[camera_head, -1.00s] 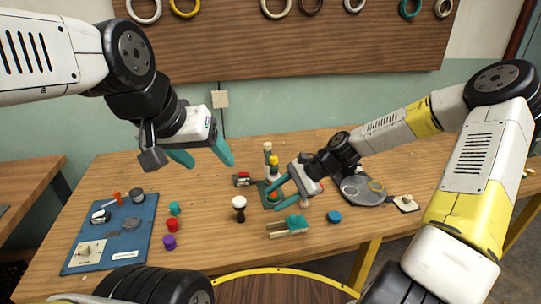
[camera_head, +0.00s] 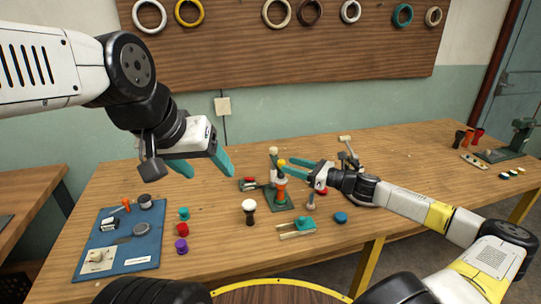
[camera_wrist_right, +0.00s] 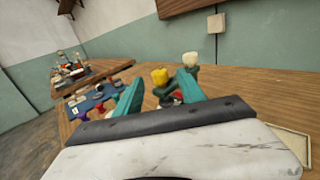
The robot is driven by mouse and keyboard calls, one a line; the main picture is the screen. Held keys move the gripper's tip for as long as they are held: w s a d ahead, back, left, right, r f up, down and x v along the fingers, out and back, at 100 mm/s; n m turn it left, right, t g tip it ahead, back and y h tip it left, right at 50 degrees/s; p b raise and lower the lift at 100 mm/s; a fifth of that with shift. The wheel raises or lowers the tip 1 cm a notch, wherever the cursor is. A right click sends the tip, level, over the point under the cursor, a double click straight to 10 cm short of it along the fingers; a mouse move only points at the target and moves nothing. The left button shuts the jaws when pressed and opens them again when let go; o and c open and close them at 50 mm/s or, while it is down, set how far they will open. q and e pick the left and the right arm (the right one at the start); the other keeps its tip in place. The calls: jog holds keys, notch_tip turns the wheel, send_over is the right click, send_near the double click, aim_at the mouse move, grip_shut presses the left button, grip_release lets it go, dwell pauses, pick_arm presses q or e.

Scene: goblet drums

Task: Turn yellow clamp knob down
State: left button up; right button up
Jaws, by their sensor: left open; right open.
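The yellow clamp knob (camera_head: 281,163) sits at the top of a green clamp stand (camera_head: 279,204) on the table, above an orange goblet-shaped piece (camera_head: 281,190). A white knob (camera_head: 273,151) stands just behind it. My right gripper (camera_head: 291,169) is open, coming in from the right, with its teal fingertips close to the yellow knob. In the right wrist view the yellow knob (camera_wrist_right: 160,76) appears between the two open fingers; contact cannot be told. My left gripper (camera_head: 211,175) is open and empty, raised above the table to the left of the clamp.
A white-topped dark piece (camera_head: 249,210), a teal-and-wood tool (camera_head: 297,229) and a blue disc (camera_head: 341,218) lie in front of the clamp. A blue mat (camera_head: 122,240) with parts is at left. Several small coloured pieces stand beside it. The table's front right is fairly clear.

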jog(key=x, duration=0.7)
jog(key=shift+w+a, duration=0.15)
jog(key=shift+a, duration=0.15)
grip_shut()
